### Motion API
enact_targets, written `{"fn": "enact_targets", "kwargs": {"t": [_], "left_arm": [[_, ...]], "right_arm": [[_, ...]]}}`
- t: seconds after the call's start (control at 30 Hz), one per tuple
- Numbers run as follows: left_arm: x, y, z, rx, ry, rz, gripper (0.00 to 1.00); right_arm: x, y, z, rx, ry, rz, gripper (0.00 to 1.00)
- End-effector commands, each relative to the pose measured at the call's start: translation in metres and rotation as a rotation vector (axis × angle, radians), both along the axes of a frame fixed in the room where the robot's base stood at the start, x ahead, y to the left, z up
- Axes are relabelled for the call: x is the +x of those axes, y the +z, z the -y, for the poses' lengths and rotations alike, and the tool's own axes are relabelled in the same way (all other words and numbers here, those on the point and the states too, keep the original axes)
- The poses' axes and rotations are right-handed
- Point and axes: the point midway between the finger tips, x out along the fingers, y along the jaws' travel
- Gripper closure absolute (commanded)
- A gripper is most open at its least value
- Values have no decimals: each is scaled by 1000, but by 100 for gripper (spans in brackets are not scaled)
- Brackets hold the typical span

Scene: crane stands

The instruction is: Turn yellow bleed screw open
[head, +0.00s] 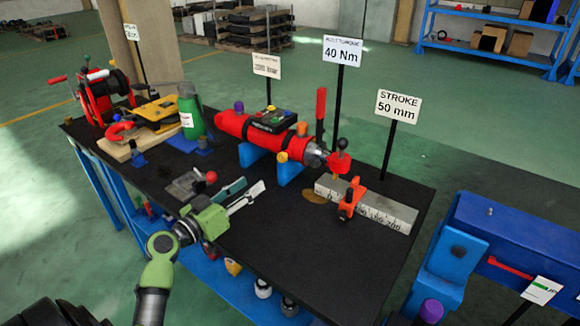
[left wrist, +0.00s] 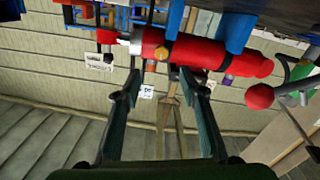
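A red cylinder (head: 235,124) lies on blue cradles on the black-topped bench. A yellow-orange screw head (head: 283,157) sits on its near side, toward the right end; it also shows in the left wrist view (left wrist: 161,53). An orange knob (head: 302,128) and a purple knob (head: 239,107) stand on top of the cylinder. My left gripper (head: 254,184) is open and empty, in front of the cylinder and apart from the screw. In the left wrist view its two fingers (left wrist: 160,82) are spread, with the screw showing beyond the gap. My right gripper is not in view.
A grey ruled block with an orange clamp (head: 348,199) lies right of the cylinder. A green bottle (head: 191,112) and a red reel (head: 100,90) stand left. A red-knobbed tool (head: 210,177) lies beside my gripper. Signs on posts rise behind. The front right bench top is clear.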

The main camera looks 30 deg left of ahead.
Motion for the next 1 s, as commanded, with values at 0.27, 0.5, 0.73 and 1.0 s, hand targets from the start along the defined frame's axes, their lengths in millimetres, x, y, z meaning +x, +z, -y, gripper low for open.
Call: {"fn": "enact_targets", "kwargs": {"t": [0.27,0.5,0.73,1.0], "left_arm": [[23,4,-4,-8,11,15,62],[74,3,1,-9,10,13,62],[116,1,5,-9,10,11,62],[136,-1,6,-6,10,9,62]], "right_arm": [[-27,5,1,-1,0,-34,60],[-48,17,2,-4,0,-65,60],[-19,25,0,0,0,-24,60],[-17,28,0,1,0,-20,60]]}}
